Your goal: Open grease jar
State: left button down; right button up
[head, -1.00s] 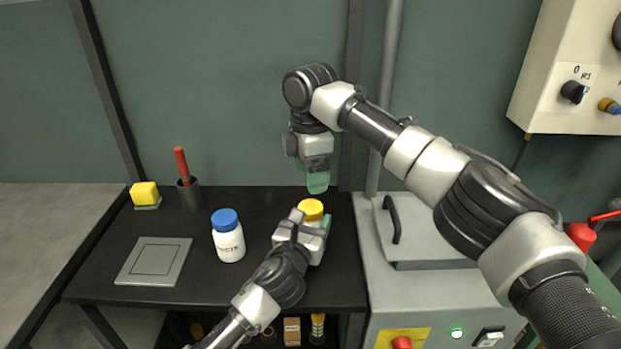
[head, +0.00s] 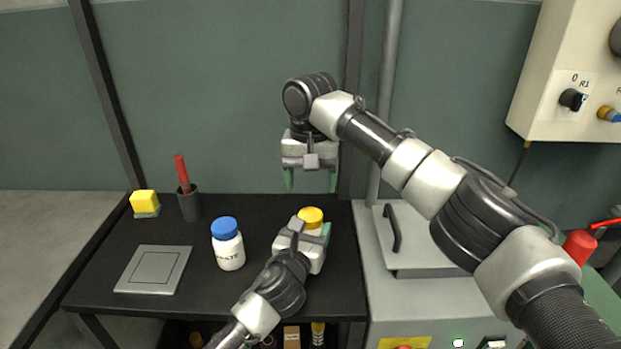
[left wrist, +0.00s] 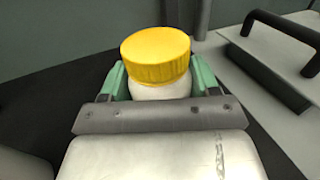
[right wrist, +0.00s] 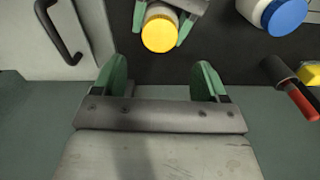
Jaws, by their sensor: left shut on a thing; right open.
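The grease jar is a white jar with a yellow lid (head: 311,216), upright on the black table. In the left wrist view its yellow lid (left wrist: 156,54) sits on the white neck, above the fingers. My left gripper (head: 303,243) is shut on the jar's body below the lid; its green fingers (left wrist: 157,82) flank the jar. My right gripper (head: 311,180) is open and empty, above and behind the jar, fingers pointing down. In the right wrist view the yellow lid (right wrist: 160,33) lies beyond the open fingers (right wrist: 168,82), apart from them.
A white jar with a blue lid (head: 228,245) stands to the left. A grey square plate (head: 153,270), a dark cup with a red-handled tool (head: 189,203) and a yellow block (head: 144,202) are further left. A grey machine with a handled lid (head: 425,240) is at the right.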

aim_at(311, 215)
jog(key=m, duration=0.3)
jog(key=shift+m, duration=0.4)
jog(key=m, duration=0.4)
jog(key=shift+f, duration=4)
